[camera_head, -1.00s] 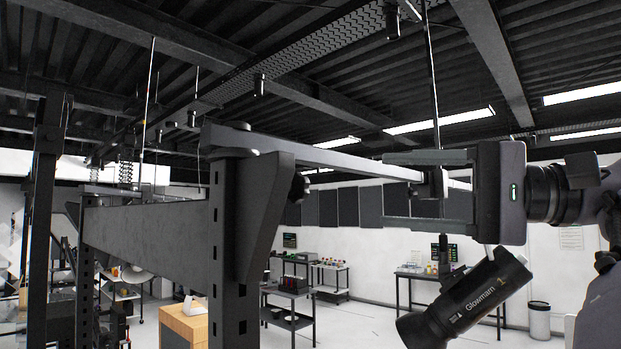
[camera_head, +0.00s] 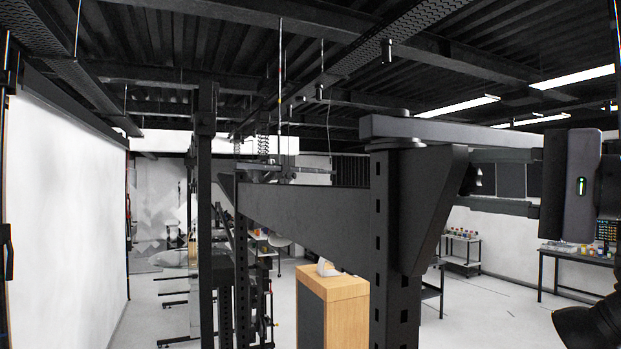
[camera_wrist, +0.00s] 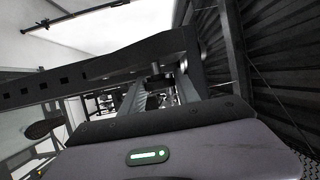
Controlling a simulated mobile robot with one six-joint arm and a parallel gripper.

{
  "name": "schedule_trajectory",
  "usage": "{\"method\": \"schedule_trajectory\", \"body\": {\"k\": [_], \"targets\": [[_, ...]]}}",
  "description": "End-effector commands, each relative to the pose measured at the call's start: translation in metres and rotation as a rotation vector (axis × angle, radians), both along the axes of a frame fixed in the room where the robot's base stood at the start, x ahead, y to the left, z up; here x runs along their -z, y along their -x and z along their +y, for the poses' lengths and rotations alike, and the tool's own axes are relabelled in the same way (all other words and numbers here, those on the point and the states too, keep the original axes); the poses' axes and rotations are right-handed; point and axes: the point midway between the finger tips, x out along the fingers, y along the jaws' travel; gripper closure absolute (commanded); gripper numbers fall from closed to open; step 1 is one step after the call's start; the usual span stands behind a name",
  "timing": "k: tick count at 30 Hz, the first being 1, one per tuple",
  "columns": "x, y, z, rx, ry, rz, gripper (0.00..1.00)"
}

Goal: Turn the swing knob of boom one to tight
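A dark upright post (camera_head: 395,260) carries a swing bracket (camera_head: 432,200), with a grey boom bar (camera_head: 415,128) running right from its top. A small dark knob (camera_head: 472,180) sits on the bracket's right side, partly seen. My gripper (camera_head: 468,180) comes from the right with its two fingers spread, one above and one below the knob in the picture. I cannot tell whether either finger touches it. In the wrist view, the gripper's body fills the bottom and a dark, knob-like part (camera_wrist: 158,85) shows beyond it; its markings and setting are unreadable.
A long, tapering dark arm (camera_head: 300,215) runs left from the post. A wooden cabinet (camera_head: 335,310) stands below it. A large white panel (camera_head: 70,190) fills the left. A table with small items (camera_head: 580,256) stands at the right. Ceiling beams are overhead.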

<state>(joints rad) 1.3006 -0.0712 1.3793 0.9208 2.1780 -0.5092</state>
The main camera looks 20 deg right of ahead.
Motion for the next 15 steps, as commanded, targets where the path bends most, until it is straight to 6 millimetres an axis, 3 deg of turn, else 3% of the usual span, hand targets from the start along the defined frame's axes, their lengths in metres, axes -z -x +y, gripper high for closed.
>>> {"method": "schedule_trajectory", "body": {"k": [1,4,15], "targets": [[0.0000,0.0000,-0.0001,0.000,0.000,0.000,0.79],[-0.0001,0.0000,-0.0001,0.000,0.000,0.000,0.99],[-0.0033,0.0000,-0.0003,0.000,0.008,0.079,1.00]]}}
